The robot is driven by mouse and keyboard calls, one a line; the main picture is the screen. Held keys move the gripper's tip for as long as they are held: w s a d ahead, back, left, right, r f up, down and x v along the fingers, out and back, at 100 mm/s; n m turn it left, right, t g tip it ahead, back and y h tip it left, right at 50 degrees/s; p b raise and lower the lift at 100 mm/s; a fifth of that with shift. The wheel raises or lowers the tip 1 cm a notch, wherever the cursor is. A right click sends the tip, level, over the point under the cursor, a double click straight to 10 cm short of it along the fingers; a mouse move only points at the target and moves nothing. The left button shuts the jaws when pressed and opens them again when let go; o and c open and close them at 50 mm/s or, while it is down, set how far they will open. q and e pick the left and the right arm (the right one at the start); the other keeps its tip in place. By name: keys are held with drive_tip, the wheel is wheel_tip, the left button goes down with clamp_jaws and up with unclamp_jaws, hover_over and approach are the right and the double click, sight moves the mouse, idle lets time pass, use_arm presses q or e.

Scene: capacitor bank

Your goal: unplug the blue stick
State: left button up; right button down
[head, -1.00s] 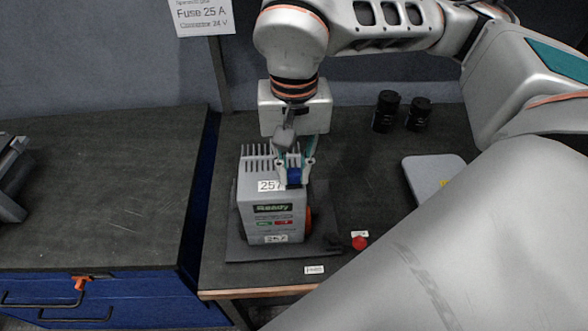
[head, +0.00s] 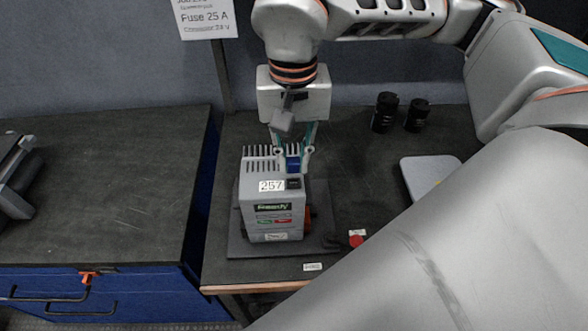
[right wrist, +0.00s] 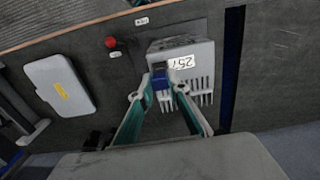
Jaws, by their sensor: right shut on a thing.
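The blue stick (head: 293,164) is between the fingertips of my right gripper (head: 294,156), above the grey box-shaped unit (head: 258,208). A dark square socket (head: 293,184) shows on the unit's top just below the stick. The stick looks clear of the socket, though its lower end is hard to make out. In the right wrist view the blue stick (right wrist: 160,81) sits between the two green-sided fingers, in front of the unit (right wrist: 186,54) with its "257" label. My right gripper is shut on the stick. My left gripper is not in view.
The unit stands on a dark base plate (head: 240,248) and has a row of grey fins on top. A red button (head: 356,238) is to its right. A grey flat case (head: 428,178) and two black cylinders (head: 385,111) stand further right. The left bench (head: 95,195) is mostly clear.

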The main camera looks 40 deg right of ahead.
drive_tip(key=shift+r+p, duration=0.8)
drive_tip(key=shift+r, duration=0.5)
